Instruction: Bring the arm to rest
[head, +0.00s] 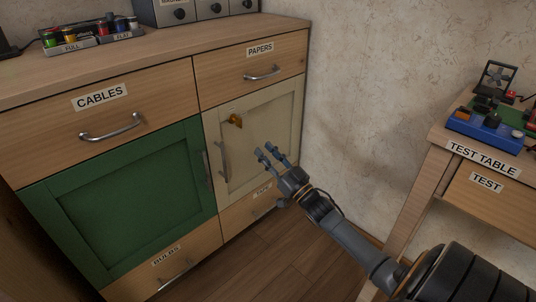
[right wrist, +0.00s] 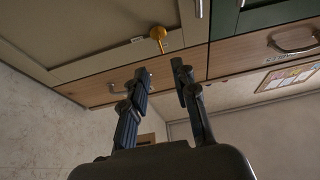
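My right arm (head: 350,240) reaches in from the lower right in the head view. Its gripper (head: 268,156) is in front of the cream cabinet door (head: 270,125), near the lower part of its handle (head: 224,160). The right wrist view shows the two fingers (right wrist: 161,70) apart with nothing between them. A small orange-brass piece, perhaps a key, sits on the cream door (head: 234,120); it also shows in the wrist view (right wrist: 158,36), beyond the fingertips and apart from them. My left gripper is not in view.
The cream door, green door (head: 125,205) and drawers look shut. The cabinet top (head: 150,50) carries a rack of small coloured items (head: 90,38) and a grey box (head: 190,10). The test table (head: 460,150) stands at right. Floor (head: 290,265) between them is clear.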

